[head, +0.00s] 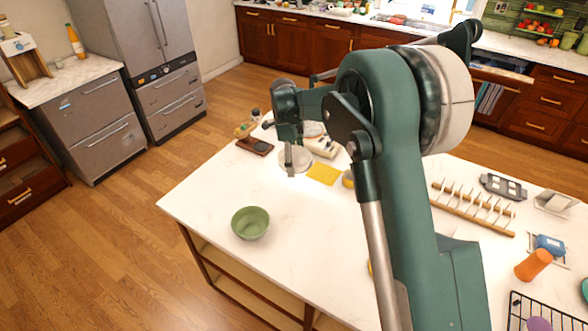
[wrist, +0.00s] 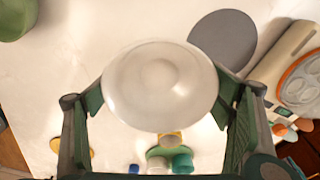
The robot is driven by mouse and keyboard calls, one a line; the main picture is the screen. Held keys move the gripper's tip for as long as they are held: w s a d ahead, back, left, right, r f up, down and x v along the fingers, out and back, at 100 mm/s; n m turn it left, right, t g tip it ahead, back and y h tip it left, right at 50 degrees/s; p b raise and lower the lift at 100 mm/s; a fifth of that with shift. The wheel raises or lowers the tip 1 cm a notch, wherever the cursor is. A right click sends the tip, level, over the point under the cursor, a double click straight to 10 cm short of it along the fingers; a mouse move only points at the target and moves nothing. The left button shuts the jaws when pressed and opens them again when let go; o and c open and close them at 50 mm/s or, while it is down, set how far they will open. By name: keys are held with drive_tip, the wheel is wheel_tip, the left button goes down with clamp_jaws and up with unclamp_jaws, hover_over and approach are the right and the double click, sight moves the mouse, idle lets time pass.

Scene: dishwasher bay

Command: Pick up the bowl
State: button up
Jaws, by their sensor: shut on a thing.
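A pale, translucent round bowl (wrist: 160,82) sits between the two fingers of my gripper (wrist: 162,92) in the wrist view. My gripper is shut on it, with a dark green finger against each side. In the head view my gripper (head: 290,160) is over the far part of the white island, and my arm hides part of the area around it. A separate green bowl (head: 250,223) stands upright on the island's near left part, apart from my gripper. A green round shape (wrist: 14,18) shows at the wrist view's top left corner.
A dark grey disc (wrist: 222,40) lies beyond the held bowl. A yellow square (head: 323,174) lies on the island top (head: 300,250). A wooden peg rack (head: 472,208) and an orange cup (head: 533,264) stand at the right. Room around the green bowl is clear.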

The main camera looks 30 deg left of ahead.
drive_tip(key=shift+r, duration=0.7)
idle(0.4)
drive_tip(key=w+d+n+b, duration=0.1)
drive_tip(key=w+d, duration=0.3)
drive_tip(key=d, duration=0.7)
drive_tip(key=w+d+r+n+b, duration=0.1)
drive_tip(key=w+d, duration=0.4)
drive_tip(key=d, duration=0.7)
drive_tip(key=w+d+n+b, duration=0.2)
drive_tip(key=w+d, duration=0.3)
drive_tip(key=d, duration=0.7)
drive_tip(key=shift+w+r+n+y, duration=0.1)
drive_tip(key=shift+r+n+y, duration=0.25)
drive_tip(key=shift+n, duration=0.25)
drive_tip(key=s+d+n+b, duration=0.2)
drive_tip(key=d+n+b, duration=0.2)
drive_tip(key=d, duration=3)
drive_tip(key=shift+n+t, duration=0.4)
drive_tip(key=shift+n, duration=0.1)
drive_tip(key=shift+r, duration=0.15)
